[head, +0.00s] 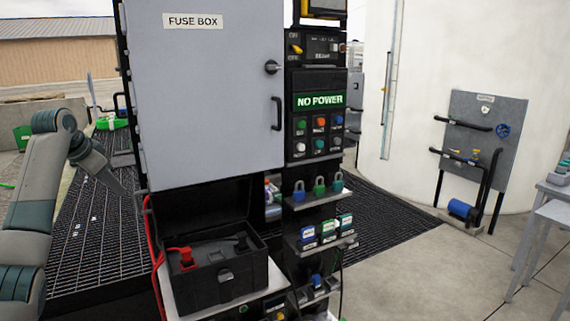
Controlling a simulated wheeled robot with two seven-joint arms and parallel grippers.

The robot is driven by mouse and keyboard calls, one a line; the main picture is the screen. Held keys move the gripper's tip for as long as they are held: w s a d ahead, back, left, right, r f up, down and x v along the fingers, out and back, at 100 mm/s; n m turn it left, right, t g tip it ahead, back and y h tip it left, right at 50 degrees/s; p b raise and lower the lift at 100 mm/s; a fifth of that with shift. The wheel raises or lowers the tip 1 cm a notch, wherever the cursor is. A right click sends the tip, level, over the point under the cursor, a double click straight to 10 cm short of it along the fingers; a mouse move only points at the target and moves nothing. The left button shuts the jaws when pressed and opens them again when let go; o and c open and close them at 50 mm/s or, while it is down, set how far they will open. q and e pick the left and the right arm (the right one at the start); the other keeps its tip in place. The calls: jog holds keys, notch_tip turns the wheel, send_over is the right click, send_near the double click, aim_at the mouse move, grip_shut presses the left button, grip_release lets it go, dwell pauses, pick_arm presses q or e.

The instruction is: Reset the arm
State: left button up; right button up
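My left arm (30,220) comes in from the left edge, bent upward and then over at its top joint. My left gripper (121,190) is a dark tapered shape pointing down and to the right. It is left of the fuse box and above the dark grating. Its fingers are too small and dark to tell whether they are open or shut, and I see nothing held in it. My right arm and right gripper are not in view.
A grey fuse box (205,95) stands at centre, beside a black panel reading NO POWER (319,101). Below is an open black case (225,275) with red and black terminals. Padlocks (319,187) sit on a shelf. A pipe board (475,130) stands right. Concrete floor (420,270) is clear.

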pick_arm(q)
jog(key=s+d+f+g, duration=0.15)
jog(key=d+f, duration=0.35)
jog(key=f, duration=0.6)
jog(key=s+d+f, duration=0.3)
jog(key=d+f, duration=0.1)
jog(key=f, duration=0.6)
jog(key=s+d+f, duration=0.5)
jog(key=s+f, duration=0.1)
jog(key=f, duration=0.3)
jog(key=s+d+f, duration=0.4)
jog(key=s+f, duration=0.3)
jog(key=f, duration=0.2)
jog(key=s+d+f+n+g, duration=0.1)
jog(key=s+d+f, duration=0.3)
jog(key=s, duration=0.6)
jog(key=s+d+f, duration=0.4)
jog(key=s, duration=0.6)
jog(key=s+d+r+n, duration=0.1)
jog(key=s+d+n, duration=0.2)
jog(key=s, duration=1.4)
notch_tip(320, 180, down, 29)
jog(key=s+g, duration=0.2)
jog(key=s+a+f+g+b, duration=0.1)
jog(key=s+a+f, duration=0.1)
jog(key=s+f, duration=1.5)
jog(key=shift+s+a+f+m+b, duration=0.3)
jog(key=shift+s+a+f+b, duration=0.1)
jog(key=shift+f, duration=0.4)
